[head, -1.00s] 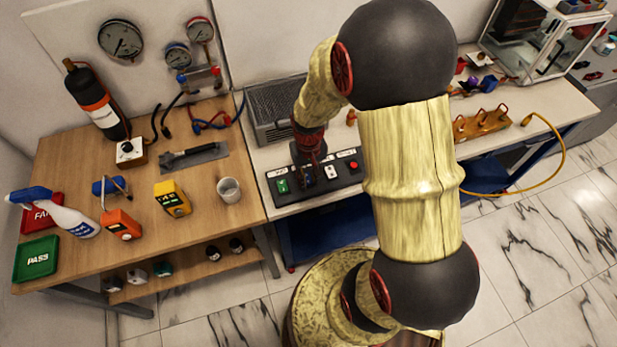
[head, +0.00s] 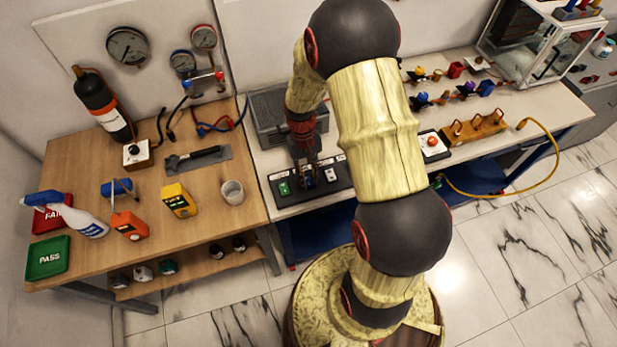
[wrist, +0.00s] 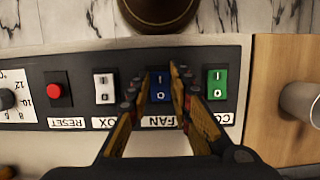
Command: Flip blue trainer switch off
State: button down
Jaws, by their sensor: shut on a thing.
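The blue rocker switch (wrist: 160,86) sits on the black control panel (wrist: 75,112), above the label FAN, which appears upside down in the wrist view. My gripper (wrist: 157,82) has one finger on each side of this switch and is shut on it. In the head view my gripper (head: 306,172) reaches down onto the panel (head: 340,187), between the green switch (head: 284,188) and the white switch (head: 331,174).
The green switch (wrist: 217,83) is close beside my right finger in the wrist view. The white switch (wrist: 104,88) and red reset button (wrist: 55,92) are to the left. A cup (head: 232,192) stands on the wooden table left of the panel.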

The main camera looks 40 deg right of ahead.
jog(key=c, duration=1.7)
grip_release()
jog(key=shift+o, duration=0.4)
jog(key=v, duration=1.2)
